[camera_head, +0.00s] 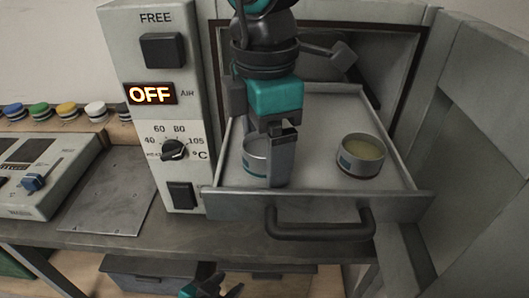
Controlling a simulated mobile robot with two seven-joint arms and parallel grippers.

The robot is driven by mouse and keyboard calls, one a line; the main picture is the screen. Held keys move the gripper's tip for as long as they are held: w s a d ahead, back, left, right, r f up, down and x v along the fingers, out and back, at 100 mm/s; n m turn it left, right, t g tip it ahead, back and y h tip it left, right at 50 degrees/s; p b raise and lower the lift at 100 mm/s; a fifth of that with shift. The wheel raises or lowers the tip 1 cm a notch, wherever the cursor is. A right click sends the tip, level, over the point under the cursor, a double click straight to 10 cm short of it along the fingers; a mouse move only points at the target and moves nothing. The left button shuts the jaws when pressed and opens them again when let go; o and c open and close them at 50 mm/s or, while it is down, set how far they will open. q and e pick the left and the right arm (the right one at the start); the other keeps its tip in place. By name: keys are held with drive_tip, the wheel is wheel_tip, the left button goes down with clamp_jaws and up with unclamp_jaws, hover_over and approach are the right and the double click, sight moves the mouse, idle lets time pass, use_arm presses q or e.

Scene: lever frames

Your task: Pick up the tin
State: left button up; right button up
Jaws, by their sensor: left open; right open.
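A small open grey tin (254,160) with a blue-green band stands in the pulled-out drawer (323,205), at its left. My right gripper (277,160) reaches down from above and hides the right part of this tin. A finger stands in front of the tin; I cannot tell whether it touches. A second tin (360,160), with pale yellowish contents, stands upright at the right of the drawer, clear of the gripper. My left gripper (212,287) is low at the bottom edge of the view, below the bench, open and partly cut off.
The drawer has low side walls, a front panel and a dark bar handle (320,223). A control panel (152,60) reading OFF stands to the left, with a dial (174,149). A side wall (480,150) rises at the right. Drawer floor is bare between the tins.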

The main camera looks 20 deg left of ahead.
drive_tip(key=c, duration=1.1)
drive_tip(key=shift+r, duration=0.15)
